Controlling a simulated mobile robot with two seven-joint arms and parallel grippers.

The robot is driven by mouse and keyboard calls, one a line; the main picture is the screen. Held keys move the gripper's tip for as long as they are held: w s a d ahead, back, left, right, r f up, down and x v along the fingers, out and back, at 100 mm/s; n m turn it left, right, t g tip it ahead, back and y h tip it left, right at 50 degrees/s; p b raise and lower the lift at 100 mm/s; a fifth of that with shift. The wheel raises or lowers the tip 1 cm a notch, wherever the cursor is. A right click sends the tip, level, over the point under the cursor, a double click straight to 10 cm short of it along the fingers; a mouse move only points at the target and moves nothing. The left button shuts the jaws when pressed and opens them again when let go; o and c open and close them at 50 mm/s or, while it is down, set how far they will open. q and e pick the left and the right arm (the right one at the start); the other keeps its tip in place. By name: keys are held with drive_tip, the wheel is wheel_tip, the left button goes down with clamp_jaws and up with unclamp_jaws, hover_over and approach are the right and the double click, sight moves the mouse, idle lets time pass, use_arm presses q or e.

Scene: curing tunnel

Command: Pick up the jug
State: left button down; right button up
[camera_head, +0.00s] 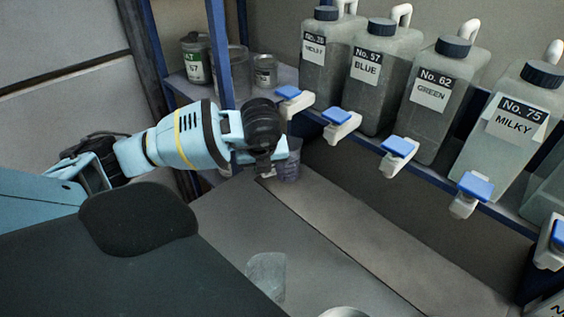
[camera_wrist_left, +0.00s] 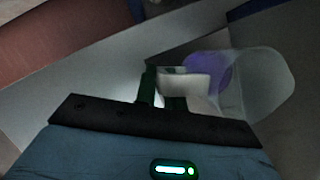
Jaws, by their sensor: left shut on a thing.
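The jug (camera_wrist_left: 262,85) is a clear, translucent vessel with purple contents, seen in the left wrist view. Its pale handle (camera_wrist_left: 190,84) lies at the tips of my left gripper (camera_wrist_left: 162,90), which is shut on it. In the head view the jug (camera_head: 289,167) shows partly behind my left gripper (camera_head: 268,158), below the shelf front. The wrist and gripper hide much of it there. I cannot tell whether its base touches the surface below. My right gripper is not in view.
A shelf holds several grey labelled canisters, such as No. 62 GREEN (camera_head: 430,105), with blue-topped taps (camera_head: 398,150) jutting out. A blue post (camera_head: 219,55) and tins (camera_head: 195,60) stand behind my wrist. A clear cup (camera_head: 266,275) stands on the grey surface in front.

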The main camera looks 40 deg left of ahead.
use_arm(q)
drive_tip(key=shift+r, duration=0.2)
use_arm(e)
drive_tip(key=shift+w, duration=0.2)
